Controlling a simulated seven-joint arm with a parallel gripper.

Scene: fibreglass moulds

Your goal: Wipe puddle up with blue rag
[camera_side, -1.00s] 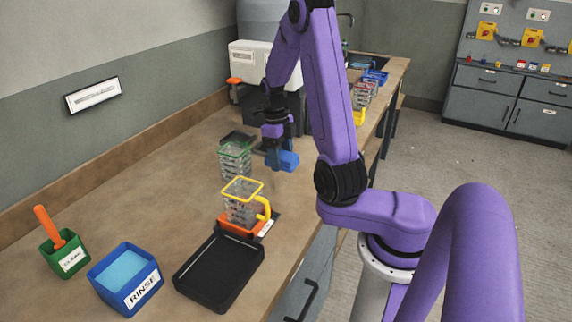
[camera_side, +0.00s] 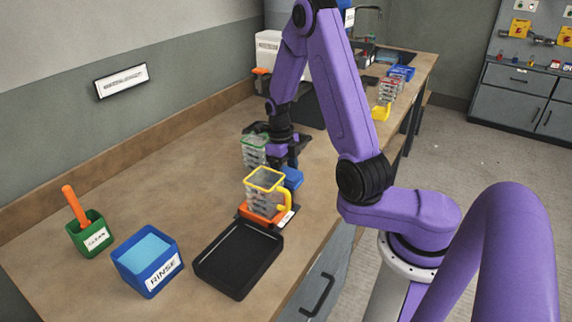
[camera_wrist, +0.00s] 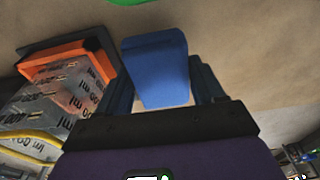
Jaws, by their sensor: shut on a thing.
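My gripper (camera_side: 287,163) is shut on the blue rag (camera_side: 292,178), low over the bench behind the yellow-handled jug. In the wrist view the rag (camera_wrist: 157,68) sits between the dark fingers as a folded block. I cannot tell whether it touches the bench. I cannot make out a puddle in either view; the rag, jugs and gripper hide part of the bench.
The yellow-rimmed jug (camera_side: 264,192) on its orange base stands just in front of the rag. A green-rimmed jug (camera_side: 255,152) stands left of my gripper. A black tray (camera_side: 239,259), blue RINSE tub (camera_side: 148,260) and green CLEAN pot (camera_side: 90,235) are nearer the camera.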

